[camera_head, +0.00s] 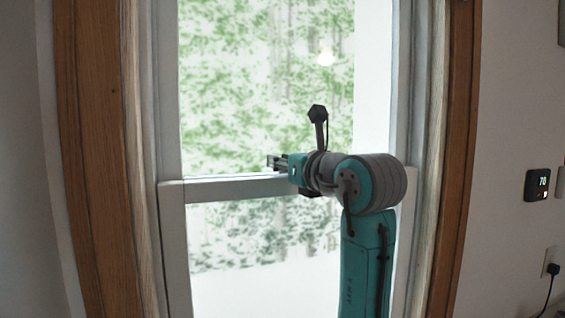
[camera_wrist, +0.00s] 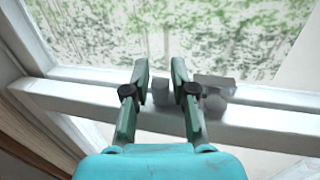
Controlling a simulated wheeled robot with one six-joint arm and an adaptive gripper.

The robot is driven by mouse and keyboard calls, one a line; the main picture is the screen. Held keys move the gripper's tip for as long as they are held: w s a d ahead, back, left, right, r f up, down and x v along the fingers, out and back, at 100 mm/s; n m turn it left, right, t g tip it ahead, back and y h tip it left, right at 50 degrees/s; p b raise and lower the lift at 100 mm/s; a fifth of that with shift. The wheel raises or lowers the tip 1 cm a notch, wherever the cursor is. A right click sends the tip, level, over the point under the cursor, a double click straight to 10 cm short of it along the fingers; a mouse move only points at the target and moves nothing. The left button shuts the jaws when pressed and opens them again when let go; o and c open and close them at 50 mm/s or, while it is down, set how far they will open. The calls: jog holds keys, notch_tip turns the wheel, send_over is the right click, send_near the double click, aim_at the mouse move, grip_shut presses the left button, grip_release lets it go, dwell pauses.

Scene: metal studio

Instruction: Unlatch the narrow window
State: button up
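The narrow window (camera_head: 230,190) has a white frame with a horizontal meeting rail across its middle; the rail also shows in the wrist view (camera_wrist: 75,97). A grey latch (camera_wrist: 217,88) sits on the rail. Part of it shows between my fingers and part to the right of the right finger. My gripper (camera_wrist: 160,75) is open, with its two fingers apart over the rail at the latch. Whether a finger touches the latch I cannot tell. In the head view my gripper (camera_head: 276,162) is at the rail, and the latch is not clearly visible there.
Brown wooden trim (camera_head: 95,150) stands on both sides of the window. A thermostat (camera_head: 537,184) and a plugged-in cord (camera_head: 552,270) are on the right wall. Trees show through the glass.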

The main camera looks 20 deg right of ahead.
grip_shut()
jog(key=s+d+n+g+y, duration=0.2)
jog(key=n+g+y, duration=0.5)
jog(key=g, duration=0.1)
jog(key=s+d+n+g+y, duration=0.1)
jog(key=s+n+g+y, duration=0.2)
jog(key=n+g+y, duration=0.4)
jog(key=shift+d+g, duration=0.35)
jog(key=shift+g, duration=0.05)
jog(key=shift+s, duration=0.1)
jog(key=o, duration=0.6)
grip_release()
